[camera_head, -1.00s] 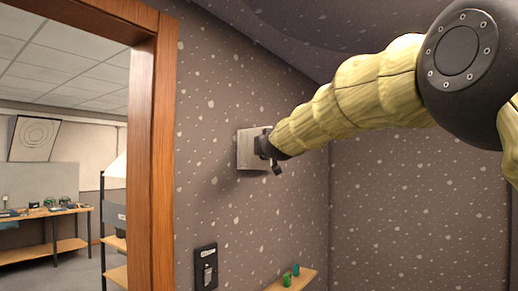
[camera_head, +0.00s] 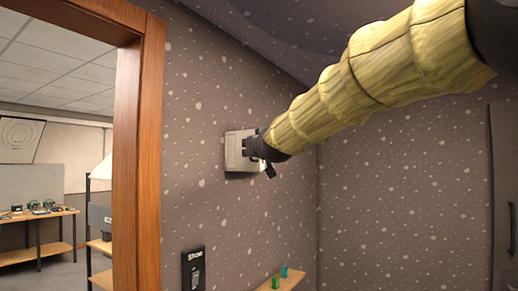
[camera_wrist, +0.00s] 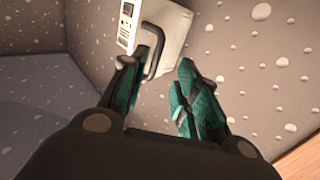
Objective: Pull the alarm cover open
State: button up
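The alarm cover (camera_head: 234,152) is a pale grey box on the speckled wall, partly hidden by my gripper in the head view. In the wrist view the alarm cover (camera_wrist: 172,32) shows at the top, with a dark curved handle (camera_wrist: 157,46) on its front. My gripper (camera_wrist: 163,64) has its two teal-padded fingers apart. The handle shows between the fingertips, close beside the left finger; I cannot tell whether they touch. In the head view my gripper (camera_head: 262,151) is right at the front of the cover.
A black switch plate (camera_head: 194,270) is on the wall below the cover. A small wooden shelf (camera_head: 291,281) with small green items is at lower right of it. A wooden door frame (camera_head: 138,150) stands to the left, opening onto another room with a bench (camera_head: 38,250).

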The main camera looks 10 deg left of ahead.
jog(key=v, duration=0.6)
jog(key=shift+s+d, duration=0.1)
jog(key=shift+d, duration=0.05)
